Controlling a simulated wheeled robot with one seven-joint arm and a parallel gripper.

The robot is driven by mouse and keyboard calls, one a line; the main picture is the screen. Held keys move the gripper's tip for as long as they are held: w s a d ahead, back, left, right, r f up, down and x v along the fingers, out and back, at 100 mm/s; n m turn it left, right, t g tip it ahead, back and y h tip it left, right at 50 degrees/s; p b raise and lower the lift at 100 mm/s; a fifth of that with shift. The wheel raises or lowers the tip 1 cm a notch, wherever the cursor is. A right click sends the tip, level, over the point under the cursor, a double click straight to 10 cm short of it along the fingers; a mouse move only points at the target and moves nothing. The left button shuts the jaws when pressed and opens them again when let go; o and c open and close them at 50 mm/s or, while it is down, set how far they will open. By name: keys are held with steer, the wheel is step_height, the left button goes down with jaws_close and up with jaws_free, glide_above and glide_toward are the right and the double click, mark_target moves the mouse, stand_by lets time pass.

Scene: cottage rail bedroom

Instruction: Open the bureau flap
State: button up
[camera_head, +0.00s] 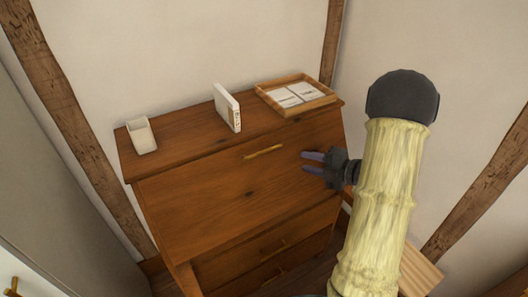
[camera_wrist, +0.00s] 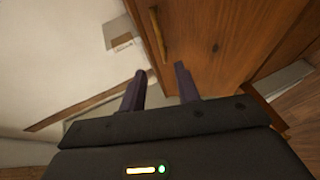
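The wooden bureau stands against the back wall, with its closed, sloping flap (camera_head: 210,195) facing me in the head view. A slim brass handle (camera_head: 263,152) runs along the flap's upper part. The handle (camera_wrist: 158,36) also shows in the wrist view, ahead of the fingertips and a little left. A small dark keyhole-like spot lies below the handle. My gripper (camera_head: 312,162) is at the flap's right edge, right of the handle and apart from it. Its two purple fingers (camera_wrist: 161,72) are spread with nothing between them.
Drawers (camera_head: 270,245) with handles sit below the flap. Timber posts and walls close in on both sides.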

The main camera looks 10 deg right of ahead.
mark_target(264, 152)
steer(key=p+x, duration=0.4)
steer(key=x, duration=1.3)
steer(key=shift+w+a, duration=0.2)
steer(key=shift+f, duration=0.1)
jaws_close()
